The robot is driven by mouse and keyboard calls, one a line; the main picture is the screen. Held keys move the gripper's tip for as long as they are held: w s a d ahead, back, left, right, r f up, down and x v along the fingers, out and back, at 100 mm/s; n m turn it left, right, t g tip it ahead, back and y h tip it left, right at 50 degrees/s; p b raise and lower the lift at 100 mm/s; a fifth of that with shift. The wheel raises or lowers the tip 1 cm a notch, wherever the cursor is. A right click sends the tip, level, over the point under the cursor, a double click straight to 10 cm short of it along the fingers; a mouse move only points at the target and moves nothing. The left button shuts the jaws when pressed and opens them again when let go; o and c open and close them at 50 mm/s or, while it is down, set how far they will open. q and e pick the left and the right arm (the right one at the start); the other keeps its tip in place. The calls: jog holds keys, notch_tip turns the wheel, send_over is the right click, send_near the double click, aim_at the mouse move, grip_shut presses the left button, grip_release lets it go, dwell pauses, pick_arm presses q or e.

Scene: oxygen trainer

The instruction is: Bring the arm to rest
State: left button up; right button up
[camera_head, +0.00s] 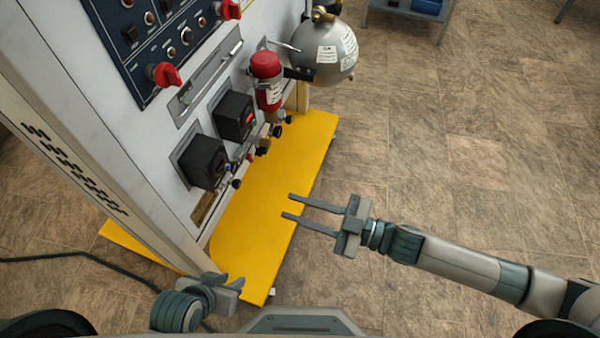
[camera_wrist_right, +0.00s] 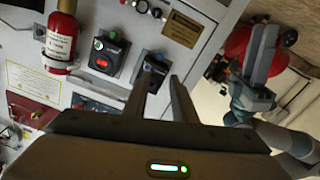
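My right gripper (camera_head: 287,206) is open and empty over the yellow base plate's right edge in the head view, its two long parallel fingers pointing left. Its fingers (camera_wrist_right: 163,82) also show apart in the right wrist view, with nothing between them. My right arm reaches in from the lower right. My left gripper (camera_head: 228,288) is low at the left, by the foot of the trainer cabinet (camera_head: 150,150). It also shows at the right of the right wrist view (camera_wrist_right: 262,52); I cannot tell whether its fingers are apart.
The cabinet carries red knobs (camera_head: 165,75), two black boxes (camera_head: 205,162), a red cylinder (camera_head: 267,78) and a silver tank (camera_head: 328,52). The yellow base plate (camera_head: 255,215) juts out below. A black cable (camera_head: 80,257) lies at left.

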jog(key=shift+a, duration=0.1)
